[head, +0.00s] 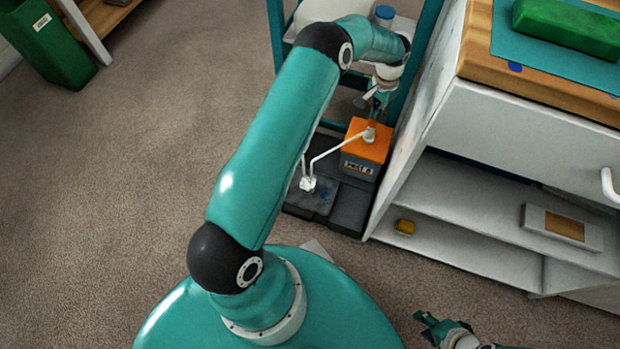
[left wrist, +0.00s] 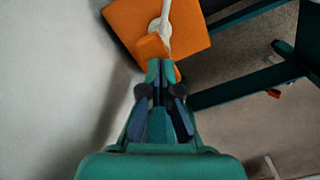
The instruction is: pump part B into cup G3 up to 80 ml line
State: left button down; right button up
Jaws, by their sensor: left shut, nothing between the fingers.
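An orange-topped container (head: 369,141) with a white pump head (head: 370,134) stands beside the white cabinet; its front label is too small to read surely. A thin white spout (head: 325,155) runs left from the pump to above a small white object (head: 308,184), possibly a cup, on a dark plate. No cup marking or fill level is legible. My left gripper (head: 374,99) is shut and empty, above and behind the pump. In the left wrist view the shut fingertips (left wrist: 161,68) point toward the orange top (left wrist: 187,38) and pump head (left wrist: 156,28). My right gripper (head: 436,327) is at the bottom edge.
The white cabinet (head: 480,140) with open shelves stands close on the right. A teal rack (head: 277,35) stands behind the pump, with a blue-capped container (head: 384,13). A green bin (head: 45,45) is at the far left. The carpet (head: 120,190) is clear on the left.

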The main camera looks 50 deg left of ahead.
pick_arm(q)
jog(key=shift+f, duration=0.1)
jog(key=shift+r+p, duration=0.85)
jog(key=shift+r, duration=0.5)
notch_tip(320, 180, up, 6)
jog(key=p, duration=0.3)
jog(key=shift+p, duration=0.35)
